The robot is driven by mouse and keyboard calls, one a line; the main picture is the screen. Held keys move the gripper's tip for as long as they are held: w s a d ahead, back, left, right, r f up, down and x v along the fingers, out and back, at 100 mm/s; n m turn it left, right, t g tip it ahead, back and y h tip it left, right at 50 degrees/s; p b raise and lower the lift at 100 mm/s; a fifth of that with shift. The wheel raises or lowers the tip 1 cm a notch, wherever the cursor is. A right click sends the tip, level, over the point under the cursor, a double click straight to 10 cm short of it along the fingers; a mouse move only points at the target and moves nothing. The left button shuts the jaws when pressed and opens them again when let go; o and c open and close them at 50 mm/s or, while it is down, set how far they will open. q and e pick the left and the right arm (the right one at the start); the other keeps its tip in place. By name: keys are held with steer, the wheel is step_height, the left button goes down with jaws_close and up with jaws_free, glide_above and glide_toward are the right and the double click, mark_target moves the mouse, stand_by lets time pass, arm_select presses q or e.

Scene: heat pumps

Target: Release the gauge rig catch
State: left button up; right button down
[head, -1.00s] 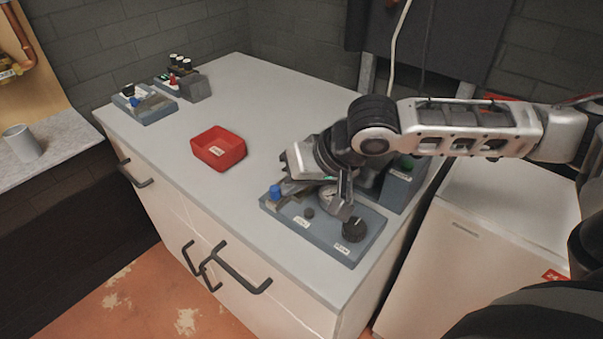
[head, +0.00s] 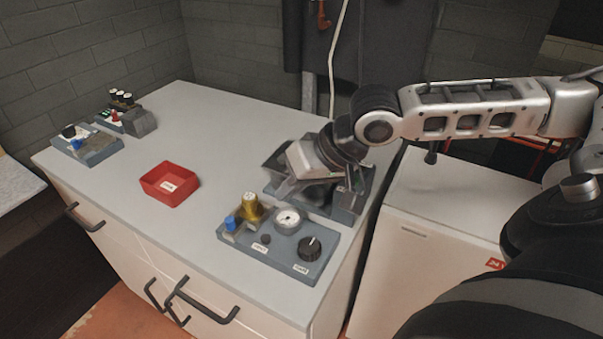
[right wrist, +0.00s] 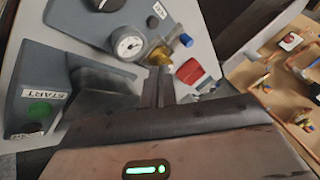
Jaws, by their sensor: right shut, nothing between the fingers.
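The gauge rig (head: 275,261) is a blue-grey base at the front right of the counter. It carries a round white gauge (head: 288,221), a black knob (head: 309,248), a brass-yellow cylinder (head: 252,207), a blue cap (head: 231,223) and a small dark button (head: 265,239). The labels are too small to read, and I cannot tell which part is the catch. My right gripper (head: 286,188) is just behind the rig, apart from it. In the right wrist view its fingers (right wrist: 158,88) are together and empty, pointing toward the gauge (right wrist: 129,45) and brass cylinder (right wrist: 159,56). My left gripper is not in view.
Behind the rig, partly under my right gripper, is another panel with a green button (right wrist: 39,110) labelled START. A red tray (head: 170,184) stands left of the rig. More devices (head: 87,145) sit at the far left. The counter's middle is clear. A white cabinet (head: 430,225) stands right.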

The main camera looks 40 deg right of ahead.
steer(key=v, duration=0.3)
steer(key=shift+d, duration=0.1)
stand_by(0.5)
